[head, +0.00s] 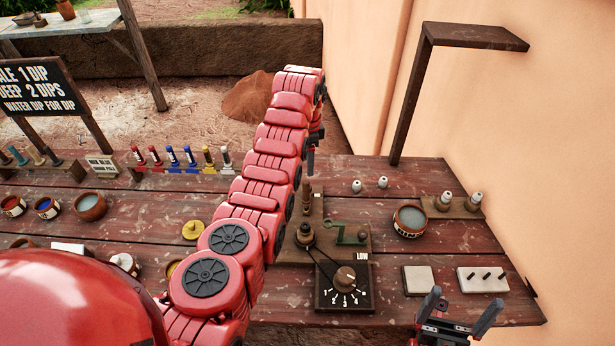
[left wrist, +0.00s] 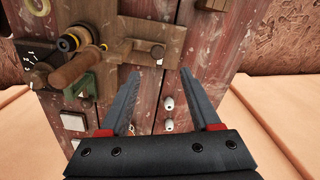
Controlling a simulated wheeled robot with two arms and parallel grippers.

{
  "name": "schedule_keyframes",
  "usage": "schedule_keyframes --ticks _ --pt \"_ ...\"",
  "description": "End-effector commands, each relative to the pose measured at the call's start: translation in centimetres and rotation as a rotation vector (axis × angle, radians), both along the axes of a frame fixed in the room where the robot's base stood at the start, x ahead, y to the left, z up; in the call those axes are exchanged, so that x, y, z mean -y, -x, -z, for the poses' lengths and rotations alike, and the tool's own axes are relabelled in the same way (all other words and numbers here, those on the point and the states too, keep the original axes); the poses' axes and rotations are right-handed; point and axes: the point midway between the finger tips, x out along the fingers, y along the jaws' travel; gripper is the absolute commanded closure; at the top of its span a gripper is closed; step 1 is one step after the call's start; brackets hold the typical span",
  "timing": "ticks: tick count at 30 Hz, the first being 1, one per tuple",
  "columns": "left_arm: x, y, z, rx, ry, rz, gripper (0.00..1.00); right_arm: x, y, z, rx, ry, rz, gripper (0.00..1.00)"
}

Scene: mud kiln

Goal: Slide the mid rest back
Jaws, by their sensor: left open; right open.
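In the left wrist view a brown wooden piece with a small peg (left wrist: 147,52) looks like the mid rest. Its label is too small to read, and my left arm mostly hides it in the head view. My left gripper (head: 312,158) is open above the mount's far end. In its wrist view (left wrist: 157,75) the piece lies just beyond the fingertips, with nothing held. My right gripper (head: 458,312) is open and empty at the front right.
A numbered dial box (head: 333,298) stands in front of the mount. A tall wooden bracket (head: 405,110) rises at the back right. Colored tools and pots line the left.

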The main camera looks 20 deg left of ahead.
Motion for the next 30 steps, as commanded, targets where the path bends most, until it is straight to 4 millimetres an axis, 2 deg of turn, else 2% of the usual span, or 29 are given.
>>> schedule_keyframes --ticks 2,3,4,6,10,15,30 --pt "0.0 -0.3 -1.9 0.011 -0.001 0.000 0.36 0.0 0.0 1.3 0.000 0.000 0.000 0.00" --pt "0.1 -0.1 -4.0 0.003 -0.001 0.002 0.36 0.0 0.0 -0.5 -0.001 0.000 0.000 0.00" --pt "0.1 -0.1 -4.8 0.002 0.000 0.002 0.36 0.0 0.0 -1.3 0.000 0.000 0.000 0.00" --pt "0.1 0.0 -6.0 0.001 0.000 0.000 0.36 0.0 0.0 -2.2 0.001 0.000 0.000 0.00" --pt "0.1 -0.1 -7.2 0.000 -0.001 0.001 0.36 0.0 0.0 -2.2 0.000 0.000 0.000 0.00" --pt "0.0 0.0 -7.8 0.000 0.000 0.000 0.36 0.0 0.0 -2.4 0.000 0.000 0.000 0.00" --pt "0.0 -0.1 -7.8 0.001 -0.001 0.000 0.36 0.0 0.0 -2.3 0.000 0.000 0.000 0.00"
